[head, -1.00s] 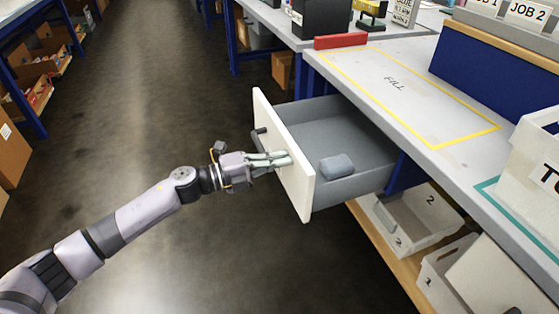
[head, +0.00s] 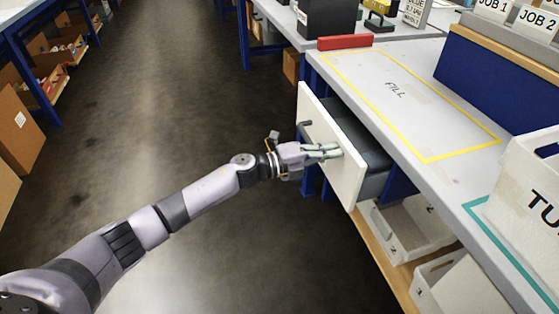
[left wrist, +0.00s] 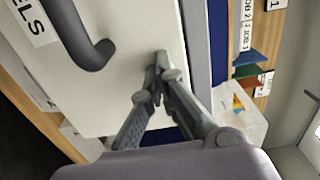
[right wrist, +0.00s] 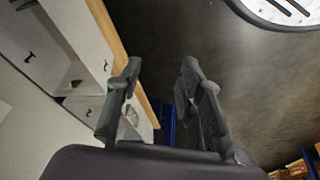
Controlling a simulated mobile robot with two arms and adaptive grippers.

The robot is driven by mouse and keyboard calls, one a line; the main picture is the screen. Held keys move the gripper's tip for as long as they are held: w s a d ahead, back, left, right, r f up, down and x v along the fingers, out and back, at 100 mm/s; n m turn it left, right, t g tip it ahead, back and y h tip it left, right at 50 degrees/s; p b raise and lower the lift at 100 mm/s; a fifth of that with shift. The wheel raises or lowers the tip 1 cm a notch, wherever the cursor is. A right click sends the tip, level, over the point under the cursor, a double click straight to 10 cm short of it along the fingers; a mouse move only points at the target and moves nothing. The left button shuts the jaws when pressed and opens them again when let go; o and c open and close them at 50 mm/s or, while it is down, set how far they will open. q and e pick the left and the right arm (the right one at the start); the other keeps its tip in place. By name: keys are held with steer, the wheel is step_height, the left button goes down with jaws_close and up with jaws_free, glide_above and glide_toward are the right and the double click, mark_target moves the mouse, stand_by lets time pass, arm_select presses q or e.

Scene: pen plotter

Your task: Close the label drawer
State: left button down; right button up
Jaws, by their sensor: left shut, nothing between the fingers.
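The label drawer (head: 332,140) has a white front and a grey box, and it stands partly open under the worktable. Its white front fills much of the left wrist view (left wrist: 125,85), with a dark curved handle (left wrist: 85,40) and part of a label. My left gripper (head: 338,152) is shut and empty, its fingertips at the outer face of the drawer front, to the right of the handle in the head view. The grey block seen inside the drawer earlier is hidden now. My right gripper (right wrist: 160,75) is open and empty, away from the drawer.
The worktable top (head: 400,85) has a yellow-outlined FILL area, and a red block (head: 345,42) lies at its far end. A white bin (head: 525,190) stands at the right. White numbered bins (head: 405,230) sit on the shelf below. Open floor lies at left.

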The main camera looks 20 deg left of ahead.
arm_select(q)
steer(key=b+x, duration=0.1)
steer(key=x, duration=0.7)
steer(key=shift+w+d, duration=0.25)
steer(key=shift+r, duration=0.25)
